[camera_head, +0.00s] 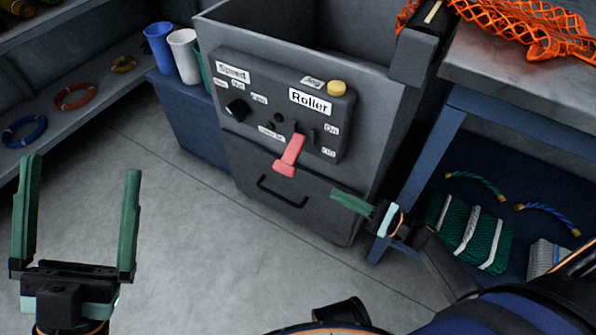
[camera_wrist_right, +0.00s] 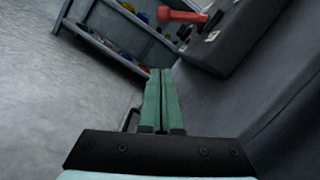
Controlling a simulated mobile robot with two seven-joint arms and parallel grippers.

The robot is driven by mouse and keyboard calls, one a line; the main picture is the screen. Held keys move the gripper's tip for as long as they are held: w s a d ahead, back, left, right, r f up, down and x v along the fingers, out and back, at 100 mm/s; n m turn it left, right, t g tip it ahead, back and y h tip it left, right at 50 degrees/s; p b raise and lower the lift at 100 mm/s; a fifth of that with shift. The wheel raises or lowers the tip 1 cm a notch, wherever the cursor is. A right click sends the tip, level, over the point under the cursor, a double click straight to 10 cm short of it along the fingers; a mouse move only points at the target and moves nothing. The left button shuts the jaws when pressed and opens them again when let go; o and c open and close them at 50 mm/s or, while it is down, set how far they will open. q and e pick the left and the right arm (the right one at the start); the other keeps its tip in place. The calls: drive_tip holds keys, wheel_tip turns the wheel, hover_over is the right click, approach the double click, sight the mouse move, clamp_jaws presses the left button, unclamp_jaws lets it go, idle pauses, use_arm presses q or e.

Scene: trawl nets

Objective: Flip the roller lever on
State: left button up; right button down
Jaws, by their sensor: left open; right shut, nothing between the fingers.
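The roller lever (camera_head: 289,155) is a red-pink handle on the dark control panel (camera_head: 227,99) of a grey cabinet. It points down toward the "Off" label (camera_head: 328,153), with the "On" label (camera_head: 331,129) above that. The lever also shows at the top of the right wrist view (camera_wrist_right: 182,16). My right gripper (camera_head: 335,194) is shut and empty, below and to the right of the lever and apart from it. Its green fingers are together in the right wrist view (camera_wrist_right: 161,72). My left gripper (camera_head: 84,165) is open and empty at the far left, above the floor.
The panel also has a yellow button (camera_head: 337,88) and a black knob (camera_head: 237,108). A drawer handle (camera_head: 281,191) sits below the lever. A blue-legged table (camera_head: 441,125) with orange net (camera_head: 530,25) stands at the right. Floor (camera_head: 180,230) between the grippers is clear.

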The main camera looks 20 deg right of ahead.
sight(292, 155)
drive_tip(key=w+a+r+p, duration=0.1)
drive_tip(key=w+a+r, duration=0.4)
drive_tip(key=a, duration=0.3)
drive_tip(key=shift+w+a+r, duration=0.25)
drive_tip(key=shift+w+r, duration=0.1)
idle(0.5)
drive_tip(key=shift+s+a+r+m, duration=0.15)
drive_tip(key=shift+a+m, duration=0.05)
drive_tip(key=shift+m, duration=0.3)
